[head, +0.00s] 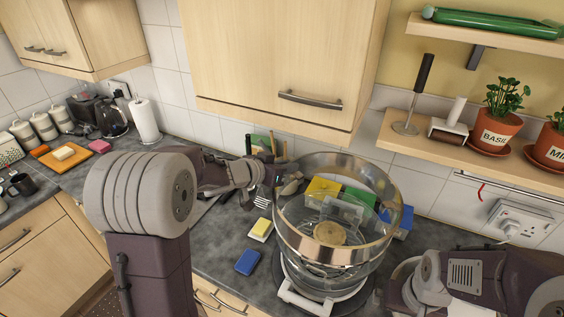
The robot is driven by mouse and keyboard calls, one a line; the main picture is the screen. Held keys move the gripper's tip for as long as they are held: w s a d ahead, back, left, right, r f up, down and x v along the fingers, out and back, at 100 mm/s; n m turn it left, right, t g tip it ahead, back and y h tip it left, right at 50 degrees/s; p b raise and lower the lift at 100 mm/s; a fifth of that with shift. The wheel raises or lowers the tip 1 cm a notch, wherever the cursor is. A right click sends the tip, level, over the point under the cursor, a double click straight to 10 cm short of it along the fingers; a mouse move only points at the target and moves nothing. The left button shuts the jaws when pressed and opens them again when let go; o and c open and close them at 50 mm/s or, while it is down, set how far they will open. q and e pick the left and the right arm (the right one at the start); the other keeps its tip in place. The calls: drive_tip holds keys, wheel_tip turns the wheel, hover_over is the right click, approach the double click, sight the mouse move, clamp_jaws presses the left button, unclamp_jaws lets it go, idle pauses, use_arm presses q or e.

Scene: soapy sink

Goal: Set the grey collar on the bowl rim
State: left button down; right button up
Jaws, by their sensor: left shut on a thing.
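The grey collar (331,253) is a wide, shiny metal ring, seen at the clear glass bowl (330,276). The collar looks tilted, with its back side high; I cannot tell whether it touches the rim all round. The bowl stands on a white and dark base (305,302) and holds a round tan piece and a wire rack. My left gripper (284,187) is shut on the collar's left side, and its fingertips are partly hard to make out. My right arm is at the lower right, its fingers not visible.
A yellow sponge (261,229) and a blue sponge (247,262) lie on the counter left of the bowl. Yellow, green and blue boxes stand close behind the bowl. A shelf (445,150) with potted plants juts out at the right; a wall cupboard (285,60) hangs above.

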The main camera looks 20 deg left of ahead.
sight(290, 180)
use_arm(q)
drive_tip(key=shift+w+d+f, duration=0.1)
drive_tip(key=shift+w+d, duration=0.25)
drive_tip(key=shift+w, duration=0.15)
drive_tip(key=shift+w+d+p, duration=0.15)
drive_tip(key=shift+w+p, duration=0.1)
drive_tip(key=shift+p, duration=0.35)
drive_tip(key=shift+s+f, duration=0.1)
drive_tip(key=shift+f, duration=0.05)
drive_tip(key=shift+s+a+f+b, duration=0.15)
drive_tip(key=shift+s+f+b, duration=0.05)
drive_tip(key=shift+f+b, duration=0.35)
drive_tip(key=shift+s+a+f+b, duration=0.15)
drive_tip(key=shift+f+b, duration=0.35)
drive_tip(key=shift+f, duration=0.05)
drive_tip(key=f+b, duration=0.2)
drive_tip(key=f, duration=0.1)
drive_tip(key=shift+w+d+f, duration=0.2)
drive_tip(key=shift+w, duration=0.15)
drive_tip(key=shift+s+a, duration=0.1)
drive_tip(key=shift+s, duration=0.05)
use_arm(e)
drive_tip(key=f, duration=0.3)
drive_tip(key=shift+w+d+f, duration=0.3)
drive_tip(key=shift+w, duration=0.1)
